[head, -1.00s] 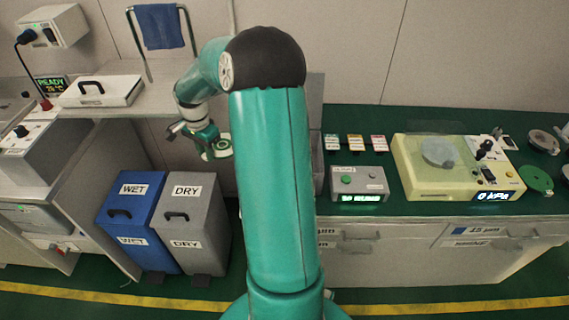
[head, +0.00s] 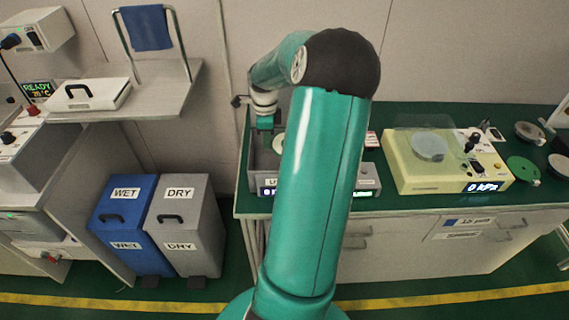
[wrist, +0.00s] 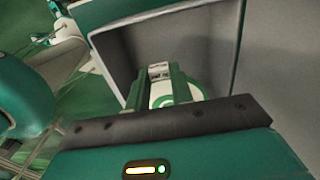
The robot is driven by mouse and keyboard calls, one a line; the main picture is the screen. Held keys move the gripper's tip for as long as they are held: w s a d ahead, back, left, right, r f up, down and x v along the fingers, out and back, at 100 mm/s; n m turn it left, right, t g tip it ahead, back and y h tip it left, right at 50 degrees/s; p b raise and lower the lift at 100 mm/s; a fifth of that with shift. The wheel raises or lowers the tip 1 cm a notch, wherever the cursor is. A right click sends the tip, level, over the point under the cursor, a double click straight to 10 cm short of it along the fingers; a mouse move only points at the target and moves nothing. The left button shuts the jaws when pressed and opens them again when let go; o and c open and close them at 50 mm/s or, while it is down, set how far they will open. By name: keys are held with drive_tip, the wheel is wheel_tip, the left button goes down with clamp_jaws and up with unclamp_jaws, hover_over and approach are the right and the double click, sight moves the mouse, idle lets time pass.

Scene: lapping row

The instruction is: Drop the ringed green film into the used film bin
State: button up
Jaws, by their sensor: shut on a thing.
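The film is a pale disc with a green ring (wrist: 176,92); in the head view its edge (head: 278,143) shows beside my arm. My gripper (wrist: 160,74) is shut on the film, and its fingers point into the mouth of a grey open-topped bin (wrist: 222,50). In the head view my gripper (head: 268,132) is over that bin (head: 262,168) at the left end of the green bench. The bin's front has a partly hidden label starting with "U". My arm covers its right side. Whether the film touches the bin cannot be seen.
Blue WET (head: 128,215) and grey DRY (head: 183,220) floor bins stand left of the bench. A grey button box (head: 368,178) sits partly behind my arm. A yellow machine (head: 440,165) and a green disc (head: 523,168) are farther right. A shelf (head: 165,95) stands left.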

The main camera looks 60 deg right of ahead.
drive_tip(key=shift+f, duration=0.95)
drive_tip(key=o, duration=1)
drive_tip(key=shift+o, duration=0.2)
wheel_tip(320, 180, up, 14)
